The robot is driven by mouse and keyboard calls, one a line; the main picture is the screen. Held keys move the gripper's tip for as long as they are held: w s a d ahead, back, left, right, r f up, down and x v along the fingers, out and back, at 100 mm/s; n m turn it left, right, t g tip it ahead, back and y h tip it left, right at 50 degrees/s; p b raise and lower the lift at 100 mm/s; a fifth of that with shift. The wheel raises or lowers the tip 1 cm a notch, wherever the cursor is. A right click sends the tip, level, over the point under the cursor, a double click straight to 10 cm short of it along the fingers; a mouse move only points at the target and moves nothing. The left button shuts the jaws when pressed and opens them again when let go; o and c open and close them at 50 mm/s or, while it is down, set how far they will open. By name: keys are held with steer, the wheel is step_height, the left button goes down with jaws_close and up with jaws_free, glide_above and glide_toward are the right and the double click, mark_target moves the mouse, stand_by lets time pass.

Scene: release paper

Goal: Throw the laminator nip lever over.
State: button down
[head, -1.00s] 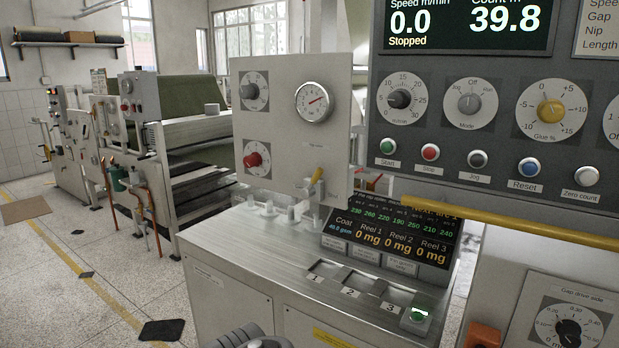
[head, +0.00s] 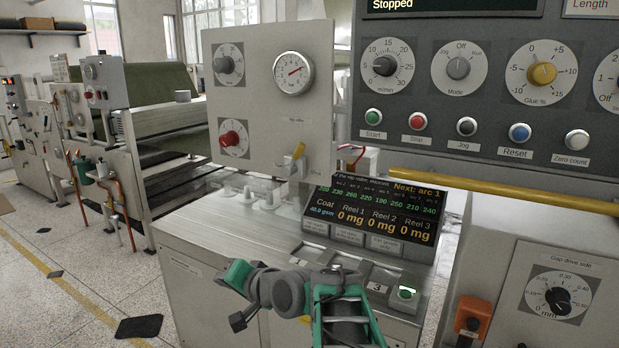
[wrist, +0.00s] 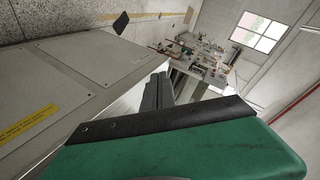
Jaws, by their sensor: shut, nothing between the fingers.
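The lever is not seen in the wrist view.
The console top (head: 190,230) carries a tilted display (head: 365,222) and a green button (head: 406,293). A yellow bar (head: 490,193) crosses at right. Open floor lies to the left.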

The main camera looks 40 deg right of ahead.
steer(key=s+d+r+m+t+h+b, duration=0.1)
steer(key=s+d+r+m+t+h, duration=0.3)
steer(key=d, duration=0.7)
steer(key=s+d+r+m+t+h+b, duration=0.1)
steer(key=s+d+r+m+t+h, duration=0.3)
steer(key=s+d+r+m, duration=0.4)
steer(key=d+r+m, duration=0.2)
steer(key=d+r, duration=0.1)
steer(key=d, duration=0.1)
steer(key=shift+s+d+m+t+h, duration=0.2)
steer(key=shift+s+m+t+h, duration=0.1)
steer(key=shift+m+h, duration=0.1)
steer(key=shift+w, duration=0.15)
steer(key=p, duration=0.4)
glide_toward(295, 159)
steer(key=w+d+r, duration=0.3)
steer(key=w+d, duration=0.1)
steer(key=shift+w+r, duration=0.25)
steer(key=shift+w, duration=0.05)
steer(key=shift+s+d+r+p, duration=0.1)
steer(key=shift+d+p, duration=0.05)
steer(key=shift+p, duration=0.25)
